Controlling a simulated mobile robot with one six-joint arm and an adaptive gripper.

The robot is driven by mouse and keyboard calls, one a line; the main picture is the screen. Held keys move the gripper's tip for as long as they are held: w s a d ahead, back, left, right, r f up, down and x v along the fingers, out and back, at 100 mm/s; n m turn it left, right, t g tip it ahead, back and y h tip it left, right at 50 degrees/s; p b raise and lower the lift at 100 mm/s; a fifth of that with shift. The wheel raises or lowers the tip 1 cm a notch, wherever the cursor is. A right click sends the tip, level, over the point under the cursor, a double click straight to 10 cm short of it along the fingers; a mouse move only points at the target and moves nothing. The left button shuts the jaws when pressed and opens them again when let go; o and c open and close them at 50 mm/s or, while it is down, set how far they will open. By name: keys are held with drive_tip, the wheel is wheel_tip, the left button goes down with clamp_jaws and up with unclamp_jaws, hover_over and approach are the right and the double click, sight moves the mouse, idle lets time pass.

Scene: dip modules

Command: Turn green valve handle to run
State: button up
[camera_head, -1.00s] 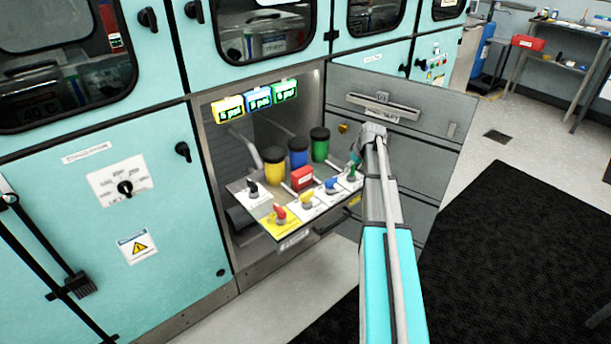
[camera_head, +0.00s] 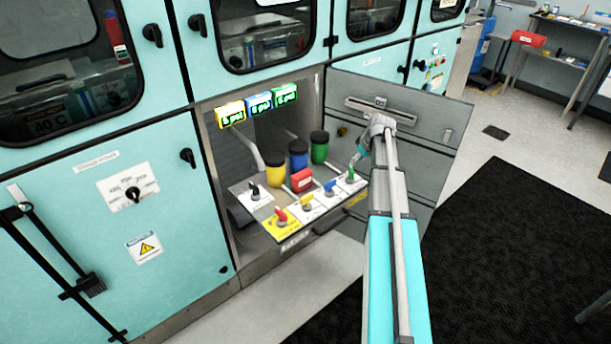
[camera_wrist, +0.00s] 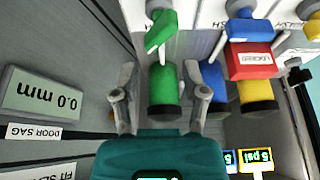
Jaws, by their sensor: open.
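The green valve handle (camera_head: 350,175) stands at the right end of a row of coloured handles on the pulled-out panel. In the wrist view the green handle (camera_wrist: 160,31) is a slanted wedge over a white label plate, just beyond my fingertips. My gripper (camera_head: 359,155) is close above and beside it. In the wrist view my gripper (camera_wrist: 160,75) has its fingers spread apart, with nothing held between them. The green black-capped canister (camera_wrist: 165,90) shows through the gap behind. The run marking cannot be read.
Blue (camera_head: 330,186), yellow (camera_head: 307,202) and red (camera_head: 281,216) handles sit along the panel beside the green one. A red block (camera_head: 302,180) and blue and yellow canisters stand behind. The open grey door (camera_head: 425,160) is close on the right.

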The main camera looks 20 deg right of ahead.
drive_tip(key=shift+a+p+v, duration=0.4)
drive_tip(key=shift+p+v, duration=2.65)
drive_tip(key=shift+v, duration=0.5)
drive_tip(key=s+a+m+g+p, duration=0.1)
drive_tip(key=s+a, duration=0.3)
drive_tip(key=a, duration=0.8)
drive_tip(key=s+a+r+m+g+p, duration=0.1)
drive_tip(key=s+a, duration=0.4)
drive_tip(key=a, duration=0.8)
drive_tip(key=shift+a+g, duration=0.15)
drive_tip(key=shift+g, duration=0.25)
drive_tip(key=shift+s, duration=0.2)
drive_tip(key=s+a+m+g+h, duration=0.1)
drive_tip(key=s+a, duration=0.8)
drive_tip(key=a, duration=0.1)
drive_tip(key=shift+s+a+m, duration=0.3)
drive_tip(key=shift+s, duration=0.05)
